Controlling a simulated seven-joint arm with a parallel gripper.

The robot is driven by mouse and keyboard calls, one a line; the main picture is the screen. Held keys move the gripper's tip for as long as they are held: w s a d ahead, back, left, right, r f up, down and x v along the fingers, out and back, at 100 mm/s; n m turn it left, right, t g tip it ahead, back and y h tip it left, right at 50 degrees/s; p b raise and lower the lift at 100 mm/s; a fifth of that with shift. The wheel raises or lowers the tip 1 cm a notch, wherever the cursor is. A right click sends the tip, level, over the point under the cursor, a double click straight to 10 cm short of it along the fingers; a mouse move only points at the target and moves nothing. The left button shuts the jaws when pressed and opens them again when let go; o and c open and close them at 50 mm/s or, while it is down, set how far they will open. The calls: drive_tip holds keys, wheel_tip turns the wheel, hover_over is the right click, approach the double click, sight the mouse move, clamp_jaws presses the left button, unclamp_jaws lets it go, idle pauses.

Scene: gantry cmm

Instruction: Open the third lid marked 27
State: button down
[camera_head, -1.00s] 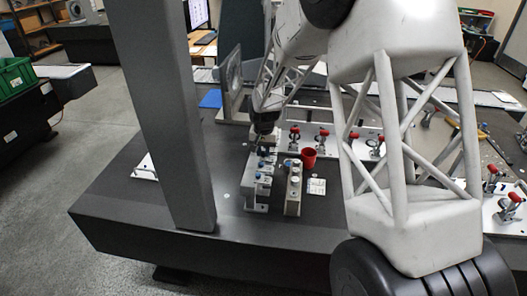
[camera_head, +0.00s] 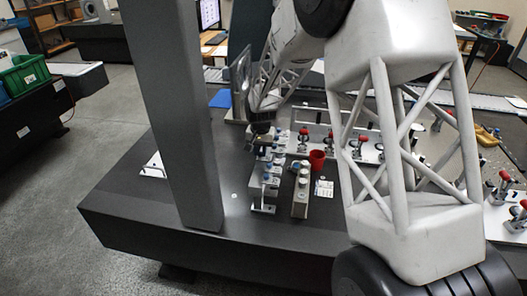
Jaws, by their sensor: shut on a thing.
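A row of small pale lidded boxes with blue knobs (camera_head: 267,182) stands on the dark table, running from near to far. The lids' markings are too small to read, so I cannot tell which one is 27. My gripper (camera_head: 262,135) points down at the far end of this row. It is shut on a small part there; my dark fingers and the distance hide what exactly it grips and whether that lid is raised.
A pale block with round knobs (camera_head: 301,190) stands just right of the row, with a red cup (camera_head: 317,160) behind it. A thick grey column (camera_head: 175,110) rises at left. Red-handled clamps (camera_head: 304,140) stand behind. The table front (camera_head: 240,225) is clear.

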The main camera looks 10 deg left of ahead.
sight(260, 153)
drive_tip(key=c, duration=1)
unclamp_jaws()
drive_tip(key=shift+r, duration=3.9)
